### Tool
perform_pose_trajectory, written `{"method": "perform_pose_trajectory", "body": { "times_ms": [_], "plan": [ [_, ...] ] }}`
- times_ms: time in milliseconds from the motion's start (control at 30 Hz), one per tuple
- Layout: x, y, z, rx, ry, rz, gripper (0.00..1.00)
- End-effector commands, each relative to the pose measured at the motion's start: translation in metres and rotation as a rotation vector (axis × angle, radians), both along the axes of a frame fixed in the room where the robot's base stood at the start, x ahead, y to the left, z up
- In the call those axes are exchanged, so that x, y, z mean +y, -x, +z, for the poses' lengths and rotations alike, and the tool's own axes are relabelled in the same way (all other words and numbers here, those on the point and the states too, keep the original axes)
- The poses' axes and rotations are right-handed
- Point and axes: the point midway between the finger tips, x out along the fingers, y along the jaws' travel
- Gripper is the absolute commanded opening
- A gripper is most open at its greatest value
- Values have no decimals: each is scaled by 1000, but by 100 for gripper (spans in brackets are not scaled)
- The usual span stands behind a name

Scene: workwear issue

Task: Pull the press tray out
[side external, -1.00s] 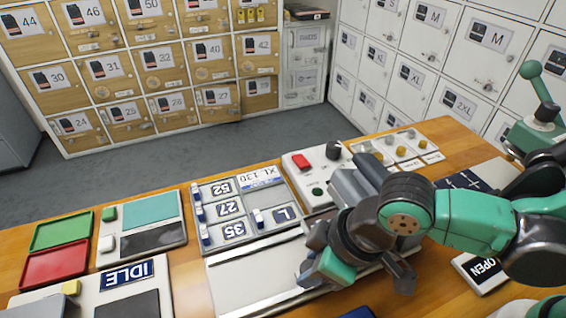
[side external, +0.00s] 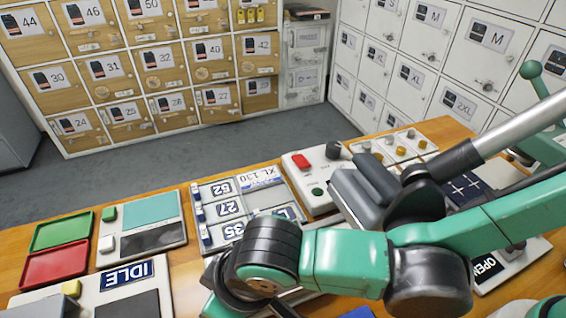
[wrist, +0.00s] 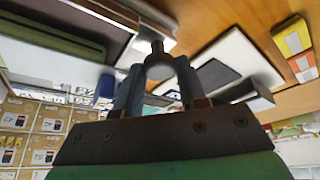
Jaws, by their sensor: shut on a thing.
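The knob's short stem meets a pale edge, which looks like the front of the press tray (wrist: 150,31); how far out the tray is, I cannot tell. In the side view, my arm hides my fingers, the knob and most of the pale tray area. The dark grey press block (side external: 358,197) shows behind my arm, partly covered.
A white control box with a red button (side external: 302,161) stands behind. A rack of number plates (side external: 221,187) lies left of the press. An IDLE panel (side external: 127,273), a green tray (side external: 62,230) and a red tray (side external: 55,265) are further left. An OPEN sign (side external: 487,268) is at right.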

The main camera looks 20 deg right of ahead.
Motion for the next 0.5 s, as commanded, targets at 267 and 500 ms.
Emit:
{"method": "perform_pose_trajectory", "body": {
  "times_ms": [267,500],
  "plan": [
    [7,-1,0,-4,-2,-3,0],
    [7,0,0,-2,0,-2,48]
  ]
}}
